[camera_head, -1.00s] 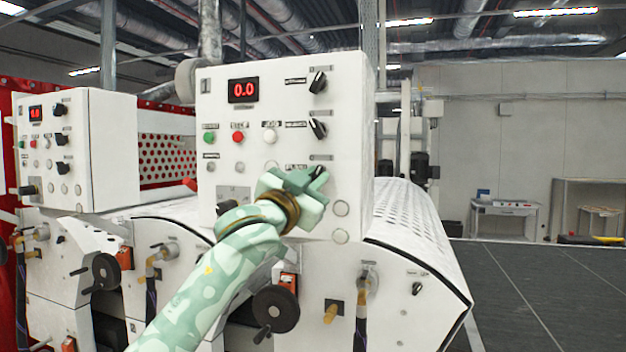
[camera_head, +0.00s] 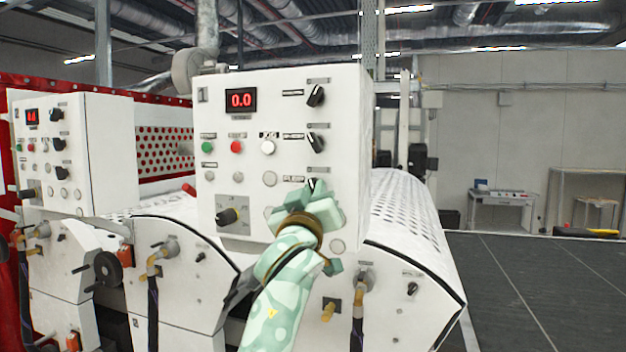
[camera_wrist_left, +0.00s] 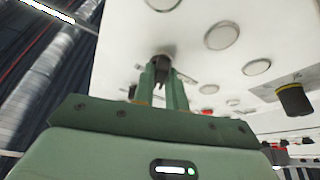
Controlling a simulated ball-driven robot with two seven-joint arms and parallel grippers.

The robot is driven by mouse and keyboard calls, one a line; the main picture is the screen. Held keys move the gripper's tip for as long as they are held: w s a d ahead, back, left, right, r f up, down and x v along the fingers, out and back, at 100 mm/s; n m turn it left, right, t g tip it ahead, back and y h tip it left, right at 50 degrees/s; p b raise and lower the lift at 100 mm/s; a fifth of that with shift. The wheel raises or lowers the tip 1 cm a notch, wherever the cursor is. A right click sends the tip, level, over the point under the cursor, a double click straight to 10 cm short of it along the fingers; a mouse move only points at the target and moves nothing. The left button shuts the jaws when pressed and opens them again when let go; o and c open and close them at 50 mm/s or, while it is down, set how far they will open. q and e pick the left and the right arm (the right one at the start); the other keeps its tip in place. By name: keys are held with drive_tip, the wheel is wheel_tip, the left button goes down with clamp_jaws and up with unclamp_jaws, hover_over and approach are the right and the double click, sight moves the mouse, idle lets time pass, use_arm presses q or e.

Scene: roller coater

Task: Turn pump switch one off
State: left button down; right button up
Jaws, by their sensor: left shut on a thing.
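Pump switch one, a small black rotary knob (camera_head: 312,184), is on the front of the white control box labelled 1 (camera_head: 215,130). It sits beside the "PUMP" label, and only its top shows above my left gripper (camera_head: 314,196). In the left wrist view the green fingers (camera_wrist_left: 163,82) are shut on the dark knob (camera_wrist_left: 160,62), against the white panel. The exact angle of the knob is hidden by the fingers. My right gripper is in neither view.
Two more black rotary knobs (camera_head: 316,95) (camera_head: 315,143) are above on the same panel. A second control box (camera_head: 110,150) stands further left.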

use_arm(q)
drive_tip(key=shift+r+n+y+p, duration=0.15)
drive_tip(key=shift+n+y+p, duration=0.55)
drive_tip(key=shift+n, duration=0.7)
drive_tip(key=c, duration=1.4)
unclamp_jaws()
drive_tip(key=shift+c, duration=0.2)
